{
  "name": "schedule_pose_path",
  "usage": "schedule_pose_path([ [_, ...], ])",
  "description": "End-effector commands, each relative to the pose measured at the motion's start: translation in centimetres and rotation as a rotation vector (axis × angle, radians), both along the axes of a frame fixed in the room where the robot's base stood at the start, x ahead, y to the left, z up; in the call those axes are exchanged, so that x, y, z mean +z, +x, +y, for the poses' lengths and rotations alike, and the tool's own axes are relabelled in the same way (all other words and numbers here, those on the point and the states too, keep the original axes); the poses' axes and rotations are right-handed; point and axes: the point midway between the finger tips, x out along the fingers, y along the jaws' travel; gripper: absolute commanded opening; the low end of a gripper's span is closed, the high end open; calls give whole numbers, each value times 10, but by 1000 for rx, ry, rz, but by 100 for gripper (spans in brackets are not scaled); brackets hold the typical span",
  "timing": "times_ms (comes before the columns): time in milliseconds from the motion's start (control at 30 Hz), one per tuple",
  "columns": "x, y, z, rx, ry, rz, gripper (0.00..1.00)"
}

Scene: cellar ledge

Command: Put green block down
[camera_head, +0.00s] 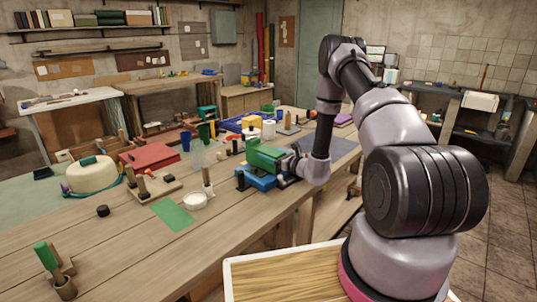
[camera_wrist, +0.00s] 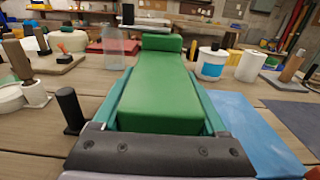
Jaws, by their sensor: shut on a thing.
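The green block (camera_head: 265,155) is long and lies level in my gripper (camera_head: 284,166) above the wooden workbench. In the wrist view the green block (camera_wrist: 160,85) runs away from the jaws, with a teal finger along each side. My gripper is shut on it. A blue flat-looking thing (camera_head: 257,180) shows just below the block in the head view. I cannot tell whether the block touches it. A blue sheet (camera_wrist: 262,130) shows to the right of the block in the wrist view. The block hides what lies directly under it.
A black peg (camera_wrist: 70,108) stands close to the block's left. A white tub (camera_wrist: 211,64) and a white roll (camera_wrist: 250,66) stand beyond it on the right. A green mat (camera_head: 172,215), a white bowl (camera_head: 195,201) and a red case (camera_head: 149,157) lie on the bench. Its near left is mostly clear.

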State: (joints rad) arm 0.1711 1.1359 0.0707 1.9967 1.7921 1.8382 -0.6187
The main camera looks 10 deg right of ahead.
Motion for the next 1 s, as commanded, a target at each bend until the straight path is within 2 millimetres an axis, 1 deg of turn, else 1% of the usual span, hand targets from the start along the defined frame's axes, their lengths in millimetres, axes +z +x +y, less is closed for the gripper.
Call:
schedule_pose_path([
  [267, -5, 1, 0, 0, 0, -2, 0],
  [300, -5, 1, 0, 0, 0, -2, 82],
  [333, -5, 1, 0, 0, 0, -2, 94],
  [367, -5, 1, 0, 0, 0, -2, 100],
  [633, -6, -1, -1, -1, -1, 1, 100],
  [733, -6, -8, -7, -3, -1, 2, 100],
  [867, -6, -25, -20, -4, 0, 3, 100],
  [1000, -6, -49, -38, -5, 2, 3, 100],
])
